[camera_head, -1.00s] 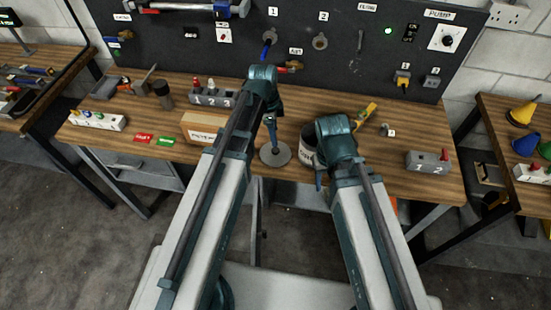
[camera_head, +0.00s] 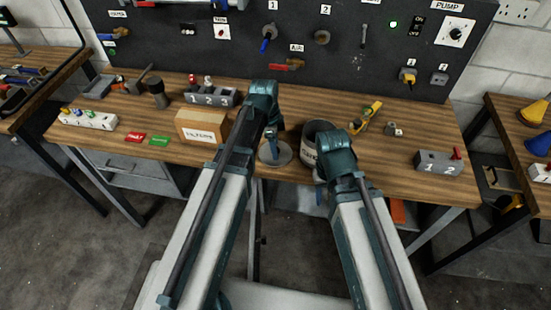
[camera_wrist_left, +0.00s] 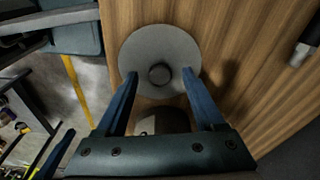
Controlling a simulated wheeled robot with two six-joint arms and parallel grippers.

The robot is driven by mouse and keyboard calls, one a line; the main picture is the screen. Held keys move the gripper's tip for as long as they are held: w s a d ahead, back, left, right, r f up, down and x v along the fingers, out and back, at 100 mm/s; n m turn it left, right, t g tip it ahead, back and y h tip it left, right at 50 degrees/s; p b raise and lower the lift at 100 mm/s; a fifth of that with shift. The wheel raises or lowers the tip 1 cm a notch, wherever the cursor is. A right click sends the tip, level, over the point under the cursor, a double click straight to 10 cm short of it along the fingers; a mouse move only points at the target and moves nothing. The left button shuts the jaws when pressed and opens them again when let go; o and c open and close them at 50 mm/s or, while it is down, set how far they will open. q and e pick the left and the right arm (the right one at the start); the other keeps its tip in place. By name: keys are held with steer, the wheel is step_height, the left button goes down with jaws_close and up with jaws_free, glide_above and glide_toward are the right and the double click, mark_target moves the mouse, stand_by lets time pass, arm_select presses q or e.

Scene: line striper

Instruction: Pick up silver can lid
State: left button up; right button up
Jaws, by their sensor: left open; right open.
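The silver can lid (camera_head: 283,155) is a flat grey disc lying on the wooden bench near its front edge. In the left wrist view the lid (camera_wrist_left: 150,50) has a round dark knob (camera_wrist_left: 160,74) at its middle. My left gripper (camera_wrist_left: 160,78) is open, with its two blue fingers on either side of the knob. In the head view my left gripper (camera_head: 271,150) is over the lid and hides part of it. My right gripper (camera_head: 320,182) is beside the can at the bench's front edge, mostly hidden by its own wrist.
An open grey can (camera_head: 311,152) stands right of the lid. A cardboard box (camera_head: 201,128) is to the left. A dark control panel (camera_head: 300,45) rises behind.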

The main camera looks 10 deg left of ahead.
arm_select(q)
steer(key=shift+f, duration=0.2)
jaws_close()
steer(key=shift+r, duration=0.1)
stand_by(0.4)
